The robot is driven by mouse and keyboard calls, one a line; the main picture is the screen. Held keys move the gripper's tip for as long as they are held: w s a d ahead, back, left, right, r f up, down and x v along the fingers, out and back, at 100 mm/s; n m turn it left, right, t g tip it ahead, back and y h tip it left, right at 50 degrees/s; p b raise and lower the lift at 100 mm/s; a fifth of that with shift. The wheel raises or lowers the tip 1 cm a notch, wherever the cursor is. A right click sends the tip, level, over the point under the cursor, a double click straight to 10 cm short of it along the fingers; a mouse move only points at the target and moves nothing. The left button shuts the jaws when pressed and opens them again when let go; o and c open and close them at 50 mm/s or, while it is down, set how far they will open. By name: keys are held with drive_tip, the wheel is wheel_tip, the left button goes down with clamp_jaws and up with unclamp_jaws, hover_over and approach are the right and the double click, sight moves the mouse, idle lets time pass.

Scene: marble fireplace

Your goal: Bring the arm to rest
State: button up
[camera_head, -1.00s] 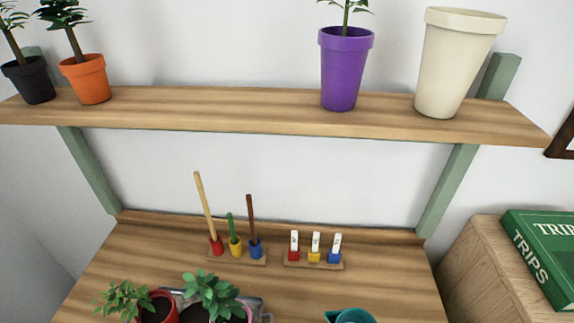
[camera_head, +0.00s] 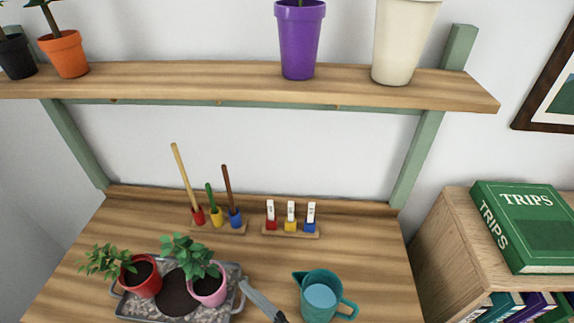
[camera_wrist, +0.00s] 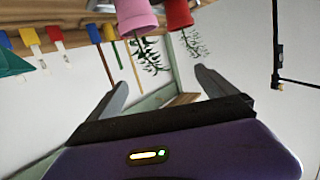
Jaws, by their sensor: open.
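My gripper (camera_wrist: 162,92) shows in the wrist view with its two grey fingers spread apart and nothing between them. The wrist picture is upside down. The pink pot (camera_wrist: 136,15) and the red pot (camera_wrist: 179,13) appear beyond the fingers at its top, apart from them. In the head view, a grey pointed piece with a dark end (camera_head: 262,300) shows at the bottom edge, between the pink pot and the teal jug. It looks like one of my fingers, but I cannot tell for sure. The rest of the arm is hidden from the head view.
A tray (camera_head: 128,307) holds the potted plants on the wooden bench. The teal jug (camera_head: 320,298) stands right of it. Tool holders (camera_head: 218,228) and markers (camera_head: 290,232) stand behind. A shelf (camera_head: 190,78) with pots is above; a cabinet (camera_head: 440,225) with books is right.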

drive_tip(key=s+d+r+m+t+h, duration=0.1)
drive_tip(key=s+d+m+t+h, duration=0.2)
drive_tip(key=d, duration=0.7)
drive_tip(key=s+d+r+m+t+h, duration=0.1)
drive_tip(key=s+d+m+t+h, duration=0.15)
drive_tip(key=d, duration=0.75)
drive_tip(key=s+d+f+m+g+h, duration=0.1)
drive_tip(key=s+d+m+h, duration=0.2)
drive_tip(key=s+d+h, duration=0.3)
drive_tip(key=s+d, duration=0.4)
drive_tip(key=s, duration=0.3)
drive_tip(key=shift+s+d+f+g, duration=0.15)
drive_tip(key=shift+d+f+g, duration=0.1)
drive_tip(key=shift+g, duration=0.1)
